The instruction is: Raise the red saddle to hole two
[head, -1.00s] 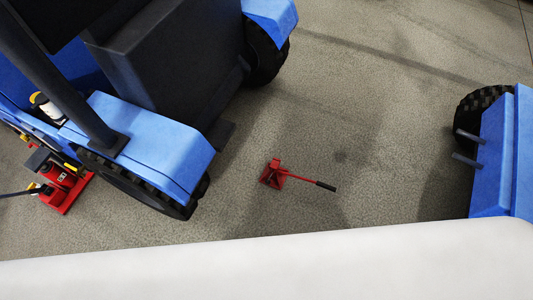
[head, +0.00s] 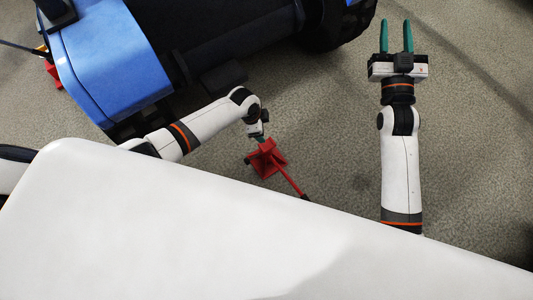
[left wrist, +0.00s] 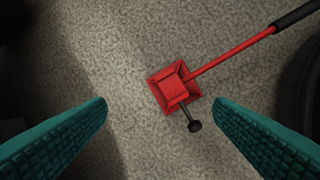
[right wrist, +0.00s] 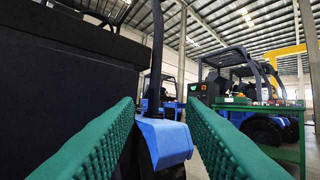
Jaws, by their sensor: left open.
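A small red stand (head: 268,158) is on the floor in the head view, with a red lever ending in a dark handle. In the left wrist view the red stand (left wrist: 160,92) is seen from above: a square base, a red block-like top and a short dark pin with a knob (left wrist: 194,126). The holes cannot be made out. My left gripper (head: 262,139) is above the stand, its fingers open to either side of it in the left wrist view (left wrist: 160,101), not gripping it. My right gripper (head: 396,22) is open and empty, stretched out to the right over bare floor.
A blue and black vehicle (head: 110,65) stands at the upper left, close to my left arm. A second red item (head: 53,74) is partly visible at the left edge. In the right wrist view a green workbench (right wrist: 285,153) and other vehicles stand further off. Floor right of the stand is clear.

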